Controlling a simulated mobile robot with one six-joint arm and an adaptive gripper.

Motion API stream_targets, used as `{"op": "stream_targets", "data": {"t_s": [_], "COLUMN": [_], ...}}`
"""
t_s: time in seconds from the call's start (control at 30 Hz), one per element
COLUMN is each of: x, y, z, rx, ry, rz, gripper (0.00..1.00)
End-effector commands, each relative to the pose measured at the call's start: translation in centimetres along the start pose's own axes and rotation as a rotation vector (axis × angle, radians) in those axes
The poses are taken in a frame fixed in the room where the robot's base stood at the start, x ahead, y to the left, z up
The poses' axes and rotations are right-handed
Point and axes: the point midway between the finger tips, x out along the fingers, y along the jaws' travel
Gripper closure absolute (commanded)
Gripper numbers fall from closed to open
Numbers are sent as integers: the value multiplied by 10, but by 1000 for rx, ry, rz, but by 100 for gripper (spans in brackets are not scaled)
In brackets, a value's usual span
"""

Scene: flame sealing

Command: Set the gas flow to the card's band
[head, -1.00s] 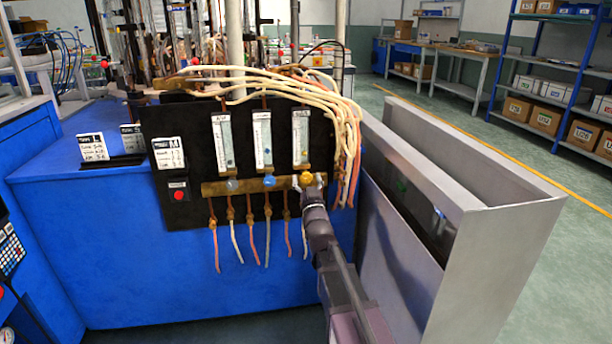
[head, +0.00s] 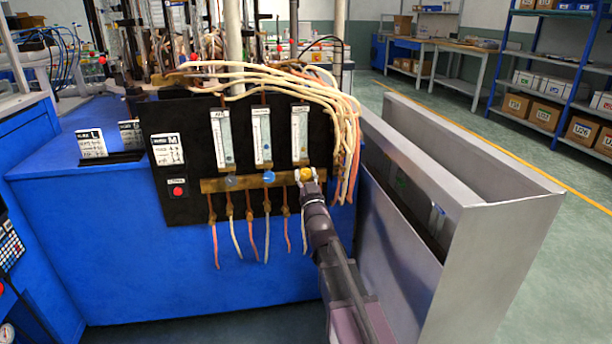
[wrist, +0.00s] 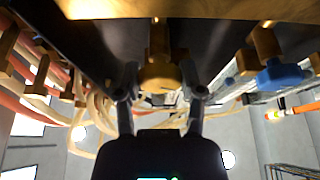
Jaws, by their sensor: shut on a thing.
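A black panel (head: 183,120) carries three upright flow tubes: left (head: 222,138), middle (head: 262,136) and right (head: 300,135). My gripper (head: 306,178) is shut on the yellow knob, under the right tube. In the wrist view its two fingers flank the yellow knob (wrist: 160,76). A white card marked M (head: 167,149) is on the panel's left; its small print and the tube readings are too small to read.
A red button (head: 177,190) sits below the card. Two more white cards, one marked L (head: 91,143), stand on the blue bench. Hoses (head: 348,130) loop over the panel's right side. A tall metal bin (head: 500,240) stands close right of my arm.

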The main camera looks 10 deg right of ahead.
Motion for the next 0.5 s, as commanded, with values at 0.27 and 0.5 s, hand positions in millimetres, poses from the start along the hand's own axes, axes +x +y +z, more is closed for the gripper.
{"op": "stream_targets", "data": {"t_s": [0.27, 0.5], "x": [1, 2], "y": [1, 2], "z": [0, -1], "rx": [-124, -235], "ry": [1, 1], "rz": [-50, -96], "gripper": [97, 97]}}
